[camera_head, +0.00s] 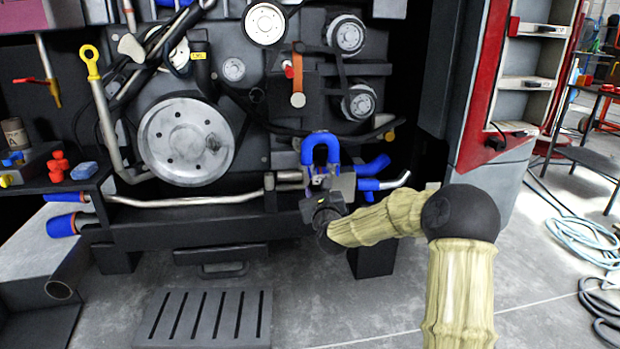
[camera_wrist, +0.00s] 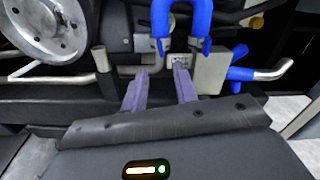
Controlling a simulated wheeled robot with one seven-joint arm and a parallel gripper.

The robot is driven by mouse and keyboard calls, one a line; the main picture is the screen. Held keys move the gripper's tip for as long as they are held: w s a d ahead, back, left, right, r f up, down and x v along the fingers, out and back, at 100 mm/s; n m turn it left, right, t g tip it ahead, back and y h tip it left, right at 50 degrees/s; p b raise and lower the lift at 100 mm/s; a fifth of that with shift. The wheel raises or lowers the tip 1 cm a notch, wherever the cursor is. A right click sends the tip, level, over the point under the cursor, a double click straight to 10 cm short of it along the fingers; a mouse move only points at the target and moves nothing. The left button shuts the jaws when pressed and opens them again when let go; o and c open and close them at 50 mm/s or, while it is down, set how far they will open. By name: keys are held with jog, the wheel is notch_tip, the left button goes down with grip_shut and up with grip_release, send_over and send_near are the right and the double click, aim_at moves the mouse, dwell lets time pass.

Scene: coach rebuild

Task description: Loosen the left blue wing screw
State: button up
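A blue U-shaped hose (camera_head: 320,148) stands at the lower middle of the engine, above a grey metal block (camera_head: 344,184). In the wrist view the hose (camera_wrist: 200,18) arches at the top, with the grey block (camera_wrist: 210,72) below it. My gripper (camera_head: 318,182) is just below the hose. In the wrist view its two purple fingers (camera_wrist: 161,72) are apart, with nothing seen held between them. Their contact with the fitting cannot be told.
Blue hose stubs (camera_head: 372,166) and a bent metal pipe (camera_head: 396,182) stick out right of the block. A long metal pipe (camera_head: 190,199) runs left. A large pulley (camera_head: 187,141) is upper left. A slotted step (camera_head: 205,317) lies on the floor; floor at right is partly clear.

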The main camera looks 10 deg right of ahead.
aim_at(310, 173)
jog(key=w+b, duration=0.2)
jog(key=w, duration=0.8)
jog(key=shift+w, duration=0.35)
grip_shut()
